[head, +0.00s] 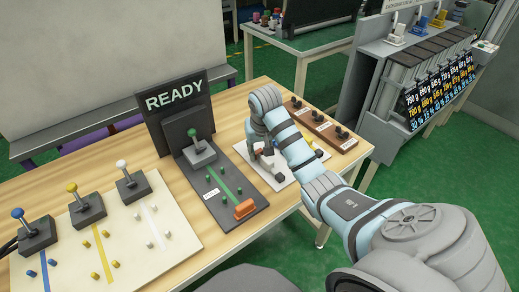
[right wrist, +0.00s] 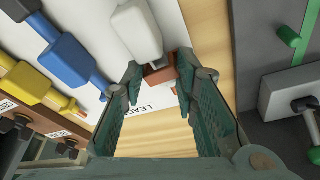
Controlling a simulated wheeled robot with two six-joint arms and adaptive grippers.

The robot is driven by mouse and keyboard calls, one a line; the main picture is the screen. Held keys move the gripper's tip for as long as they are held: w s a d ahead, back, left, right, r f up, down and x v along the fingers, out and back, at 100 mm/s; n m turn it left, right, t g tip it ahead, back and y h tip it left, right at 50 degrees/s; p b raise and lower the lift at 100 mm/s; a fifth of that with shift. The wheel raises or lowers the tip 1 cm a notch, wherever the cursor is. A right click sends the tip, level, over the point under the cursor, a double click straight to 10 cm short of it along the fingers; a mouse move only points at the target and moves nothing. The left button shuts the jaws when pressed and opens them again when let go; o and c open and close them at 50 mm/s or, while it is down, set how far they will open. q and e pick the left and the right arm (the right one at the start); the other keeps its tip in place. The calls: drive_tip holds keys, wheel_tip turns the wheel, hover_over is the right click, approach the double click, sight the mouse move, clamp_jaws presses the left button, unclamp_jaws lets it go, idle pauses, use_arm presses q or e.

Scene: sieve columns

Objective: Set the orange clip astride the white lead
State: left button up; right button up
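An orange clip-like block (head: 245,209) lies on the near end of the dark board with the green line in the head view. A white lead (right wrist: 137,32) lies on the white sheet in the right wrist view. A reddish-brown piece (right wrist: 158,74) shows at its near end, between my right fingertips. My right gripper (right wrist: 158,82) is open, its green fingers apart on either side of that piece; contact cannot be told. In the head view my right arm partly hides the sheet and the leads. My left gripper is not in view.
Blue (right wrist: 68,60) and yellow (right wrist: 35,85) leads lie beside the white one. A pale board (head: 165,252) with blue, yellow and white levers stands at the left. The READY sign (head: 175,97) rises behind the dark board (head: 213,203). A brown rack (head: 318,124) lies at the right.

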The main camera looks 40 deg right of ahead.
sight(258, 150)
drive_tip(key=o, duration=0.3)
drive_tip(key=shift+f, duration=0.1)
drive_tip(key=shift+o, duration=0.6)
drive_tip(key=shift+d, duration=0.1)
drive_tip(key=v, duration=0.1)
drive_tip(key=p+v, duration=0.1)
drive_tip(key=v, duration=0.1)
drive_tip(key=p+v, duration=0.1)
drive_tip(key=shift+w+r, duration=0.25)
drive_tip(key=shift+r, duration=0.1)
drive_tip(key=d+p+v, duration=0.1)
drive_tip(key=p+v, duration=0.7)
drive_tip(key=p, duration=0.1)
drive_tip(key=shift+s+a+r, duration=0.15)
drive_tip(key=shift+a+r, duration=0.2)
drive_tip(key=shift+a, duration=0.15)
drive_tip(key=shift+f, duration=0.1)
